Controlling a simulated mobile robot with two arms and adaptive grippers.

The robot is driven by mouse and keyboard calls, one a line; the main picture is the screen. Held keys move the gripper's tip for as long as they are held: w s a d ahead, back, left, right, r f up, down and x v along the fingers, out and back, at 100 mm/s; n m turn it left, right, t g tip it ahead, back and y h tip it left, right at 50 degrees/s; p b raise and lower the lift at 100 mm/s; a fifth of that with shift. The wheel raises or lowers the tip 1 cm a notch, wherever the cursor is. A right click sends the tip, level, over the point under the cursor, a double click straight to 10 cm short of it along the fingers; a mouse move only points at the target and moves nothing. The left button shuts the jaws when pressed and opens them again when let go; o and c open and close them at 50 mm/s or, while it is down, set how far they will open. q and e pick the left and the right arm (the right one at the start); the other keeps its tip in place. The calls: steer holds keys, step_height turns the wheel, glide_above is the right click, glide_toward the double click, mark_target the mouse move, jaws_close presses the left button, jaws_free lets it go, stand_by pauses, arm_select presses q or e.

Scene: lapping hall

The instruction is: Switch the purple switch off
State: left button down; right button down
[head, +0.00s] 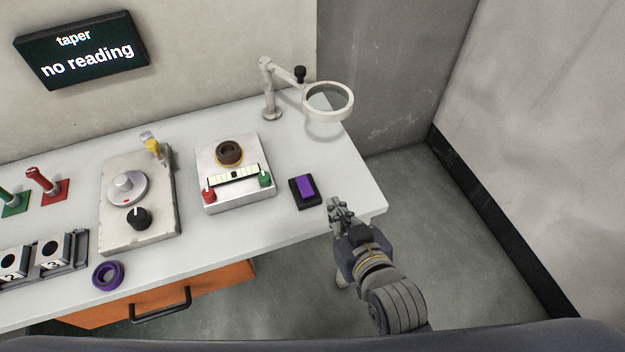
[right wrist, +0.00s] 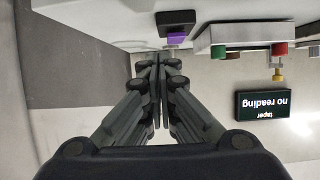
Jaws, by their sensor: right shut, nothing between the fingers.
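The purple switch (head: 306,187) is a purple rocker in a black base near the right end of the grey table. In the head view its rocker looks tilted, but I cannot tell whether it is on or off. My right gripper (head: 336,205) is shut and empty, just right of the switch and slightly nearer to me, apart from it. In the right wrist view the purple switch (right wrist: 177,38) shows at the top, beyond the shut fingertips (right wrist: 158,62). My left gripper is in neither view.
A white box (head: 236,190) with a gauge and red and green knobs stands left of the switch. A magnifier on an arm (head: 328,99) stands behind it. A purple ring (head: 108,275) lies at the front left. A screen (head: 82,49) reads "taper no reading". The table's right edge is close.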

steer(key=shift+t+y, duration=0.4)
steer(key=shift+t, duration=0.5)
steer(key=a+r, duration=0.1)
steer(key=r, duration=0.1)
steer(key=w+a+r, duration=0.1)
steer(key=a, duration=0.1)
steer(key=shift+w+r, duration=0.15)
steer(key=shift+r, duration=0.2)
steer(key=p, duration=0.1)
glide_above(306, 187)
steer(key=shift+w+a+f, duration=0.1)
steer(key=shift+w+f, duration=0.1)
steer(key=shift+f, duration=1)
step_height(306, 187, down, 3)
steer(key=shift+s, duration=0.15)
steer(key=shift+f, duration=0.55)
